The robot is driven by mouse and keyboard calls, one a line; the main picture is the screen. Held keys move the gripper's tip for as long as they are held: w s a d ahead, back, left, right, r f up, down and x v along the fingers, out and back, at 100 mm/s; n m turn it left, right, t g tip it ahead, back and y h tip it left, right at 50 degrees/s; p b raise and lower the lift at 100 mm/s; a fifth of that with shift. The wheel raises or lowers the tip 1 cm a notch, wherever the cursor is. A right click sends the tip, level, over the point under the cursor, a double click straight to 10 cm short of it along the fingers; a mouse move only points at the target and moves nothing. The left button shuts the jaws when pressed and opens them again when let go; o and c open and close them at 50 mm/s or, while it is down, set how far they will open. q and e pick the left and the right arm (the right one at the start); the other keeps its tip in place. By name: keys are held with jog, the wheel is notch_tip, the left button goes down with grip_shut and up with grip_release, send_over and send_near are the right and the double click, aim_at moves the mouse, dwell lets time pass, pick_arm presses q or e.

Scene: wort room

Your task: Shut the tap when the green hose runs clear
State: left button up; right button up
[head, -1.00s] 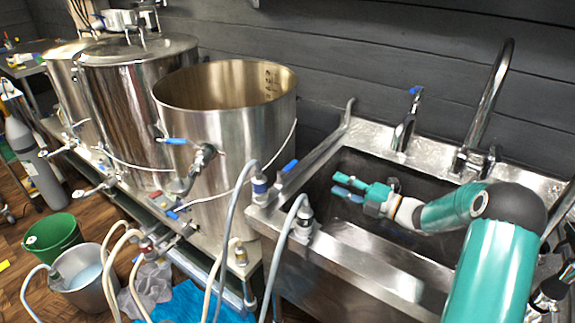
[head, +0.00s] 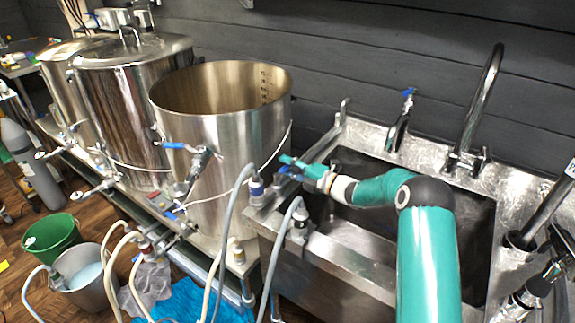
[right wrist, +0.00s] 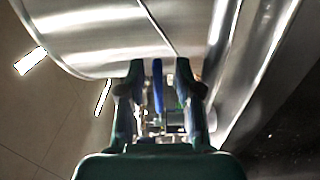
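My right gripper (head: 287,164) is at the left rim of the sink, at a tap with a blue lever. In the right wrist view, the open fingers (right wrist: 160,68) stand either side of the blue lever (right wrist: 158,85), with a gap on both sides. The tap's body is mostly hidden by the gripper in the head view. Grey hoses (head: 233,195) and (head: 279,245) hang at the sink's left end; cream hoses run lower left. I cannot pick out a clearly green hose, nor see the liquid in any hose. My left gripper is not in view.
An open steel kettle (head: 215,135) stands close left of the gripper, with another blue-handled valve (head: 174,145). The sink's faucet (head: 484,100) and a smaller blue-handled tap (head: 400,120) stand behind. A grey bucket (head: 84,291) and green bucket (head: 50,240) are on the floor.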

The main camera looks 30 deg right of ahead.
grip_shut()
dwell(0.5)
